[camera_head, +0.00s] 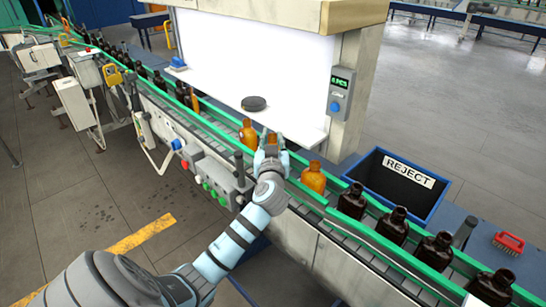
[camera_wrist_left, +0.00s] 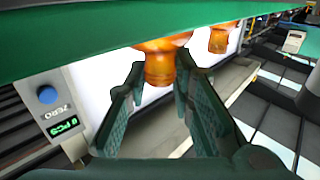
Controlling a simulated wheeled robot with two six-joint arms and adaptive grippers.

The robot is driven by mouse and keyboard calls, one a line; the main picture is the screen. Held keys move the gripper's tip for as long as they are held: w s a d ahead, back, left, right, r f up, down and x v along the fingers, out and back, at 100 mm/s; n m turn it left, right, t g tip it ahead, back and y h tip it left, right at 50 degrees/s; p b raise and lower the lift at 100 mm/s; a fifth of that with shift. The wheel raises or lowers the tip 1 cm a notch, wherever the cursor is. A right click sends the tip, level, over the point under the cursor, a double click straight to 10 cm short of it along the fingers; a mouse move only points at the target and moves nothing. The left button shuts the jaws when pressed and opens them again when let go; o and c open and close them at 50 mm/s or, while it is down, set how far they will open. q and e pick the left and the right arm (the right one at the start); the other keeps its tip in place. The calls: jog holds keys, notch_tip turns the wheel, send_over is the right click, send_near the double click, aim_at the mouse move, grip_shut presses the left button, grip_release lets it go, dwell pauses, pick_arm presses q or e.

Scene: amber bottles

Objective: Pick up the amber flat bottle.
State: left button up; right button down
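In the head view, an amber bottle (camera_head: 248,134) stands on the conveyor just left of my left gripper (camera_head: 272,148). A second amber bottle (camera_head: 271,137) is mostly hidden behind the gripper's fingers. A third amber bottle (camera_head: 313,178) stands to the right. I cannot tell from their shapes which is the flat one. In the left wrist view, which is upside down, my left gripper (camera_wrist_left: 161,68) is open. An amber bottle (camera_wrist_left: 160,66) lies between and beyond its fingertips, with no clear contact. Another amber bottle (camera_wrist_left: 220,40) is farther right. My right gripper is not in view.
Green guide rails (camera_head: 222,134) run along both sides of the conveyor. Dark bottles (camera_head: 352,201) stand farther along it in both directions. A blue REJECT bin (camera_head: 390,195) and red brush (camera_head: 508,243) are at right.

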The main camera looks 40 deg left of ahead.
pick_arm(q)
grip_shut()
